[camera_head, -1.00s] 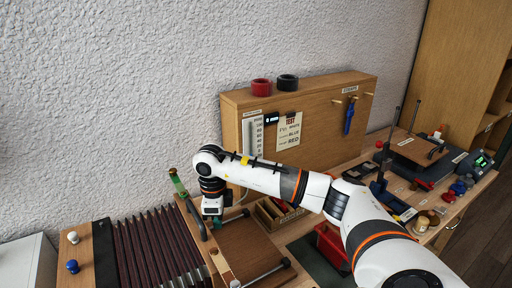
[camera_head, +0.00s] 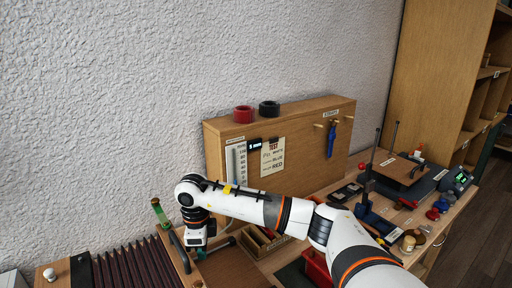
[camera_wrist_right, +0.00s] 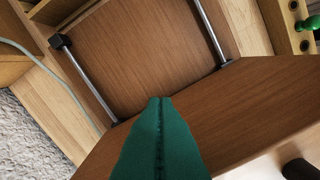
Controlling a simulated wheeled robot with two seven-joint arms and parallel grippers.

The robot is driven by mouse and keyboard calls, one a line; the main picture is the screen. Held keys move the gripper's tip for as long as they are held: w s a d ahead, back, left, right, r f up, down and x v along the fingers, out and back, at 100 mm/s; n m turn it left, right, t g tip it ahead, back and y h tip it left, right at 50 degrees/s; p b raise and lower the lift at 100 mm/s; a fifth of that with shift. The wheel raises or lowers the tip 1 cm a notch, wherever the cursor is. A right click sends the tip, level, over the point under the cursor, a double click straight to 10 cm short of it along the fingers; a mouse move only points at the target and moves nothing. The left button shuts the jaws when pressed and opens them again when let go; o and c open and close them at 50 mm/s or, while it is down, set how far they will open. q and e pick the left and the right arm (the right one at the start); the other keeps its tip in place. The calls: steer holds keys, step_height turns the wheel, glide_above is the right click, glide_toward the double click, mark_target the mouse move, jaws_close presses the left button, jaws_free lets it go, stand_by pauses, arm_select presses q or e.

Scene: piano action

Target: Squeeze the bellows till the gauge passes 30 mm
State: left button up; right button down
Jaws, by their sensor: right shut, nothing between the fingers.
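The bellows (camera_head: 135,268) have dark pleats and a wooden end board with a dark handle (camera_head: 178,252), at the bottom left of the head view, partly cut off. The gauge (camera_head: 237,165) is a white numbered strip on the upright wooden board; its reading is too small to tell. My right gripper (camera_head: 208,247) is just right of the handle, above a wooden panel with metal rods. In the right wrist view its green fingers (camera_wrist_right: 158,105) are shut and empty over a wooden board (camera_wrist_right: 225,115). Contact cannot be told. My left gripper is out of view.
The upright board (camera_head: 310,160) stands behind my right arm, with red (camera_head: 243,114) and black (camera_head: 269,108) rings on top. A red bin (camera_head: 318,268) is below the arm. Tools and small items crowd the bench's right side. A white-topped knob (camera_head: 49,274) stands left of the pleats.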

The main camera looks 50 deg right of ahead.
steer(key=shift+w+a+f, duration=0.1)
steer(key=shift+a, duration=0.65)
stand_by(1.8)
steer(key=shift+w+a+b, duration=0.1)
steer(key=shift+a+b, duration=0.2)
steer(key=shift+b, duration=0.5)
stand_by(2.6)
steer(key=shift+d, duration=0.9)
steer(key=shift+s+d+b, duration=0.35)
steer(key=shift+d, duration=0.5)
